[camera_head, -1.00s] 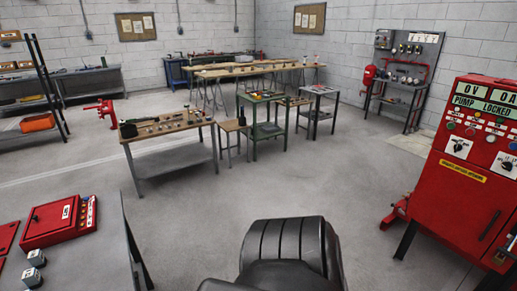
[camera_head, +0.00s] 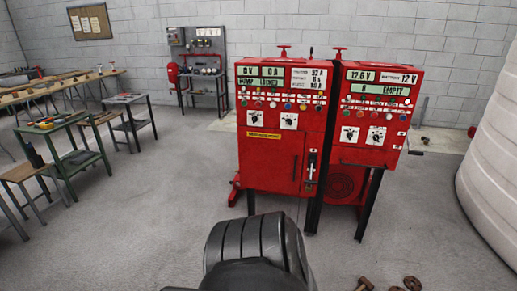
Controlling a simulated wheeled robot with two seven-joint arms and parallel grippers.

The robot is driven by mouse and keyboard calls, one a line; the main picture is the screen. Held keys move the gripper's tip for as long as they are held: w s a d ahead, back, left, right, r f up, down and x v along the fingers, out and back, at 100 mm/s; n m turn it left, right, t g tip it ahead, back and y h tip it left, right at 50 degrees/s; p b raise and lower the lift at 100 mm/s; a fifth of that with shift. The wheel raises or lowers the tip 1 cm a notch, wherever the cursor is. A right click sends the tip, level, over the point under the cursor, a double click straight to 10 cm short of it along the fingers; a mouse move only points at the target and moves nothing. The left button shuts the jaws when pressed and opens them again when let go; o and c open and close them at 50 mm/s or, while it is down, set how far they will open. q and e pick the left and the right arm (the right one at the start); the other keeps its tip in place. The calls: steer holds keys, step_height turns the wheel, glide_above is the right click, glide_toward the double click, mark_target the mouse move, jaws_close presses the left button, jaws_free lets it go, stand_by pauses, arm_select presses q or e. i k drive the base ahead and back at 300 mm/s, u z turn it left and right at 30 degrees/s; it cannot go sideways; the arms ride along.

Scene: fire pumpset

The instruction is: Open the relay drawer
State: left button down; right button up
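Two red pump control cabinets stand side by side ahead, a left cabinet (camera_head: 262,178) and a right cabinet (camera_head: 368,158). The left cabinet has displays, one reading "PUMP LOCKED", rows of buttons, dials and a yellow label. The right cabinet has a display reading "EMPTY", with buttons and dials below. I cannot tell which part is the relay drawer; no drawer is seen pulled out. Neither of my grippers is in view.
A large white ribbed tank (camera_head: 490,165) stands at the right edge. Green and wooden work tables (camera_head: 60,170) are at the left. Rusty parts (camera_head: 412,283) lie on the floor at the bottom right. The grey floor before the cabinets is mostly clear.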

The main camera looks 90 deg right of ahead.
mark_target(374, 158)
steer(key=z, duration=0.4)
steer(key=k, duration=0.9)
steer(key=z, duration=2.9)
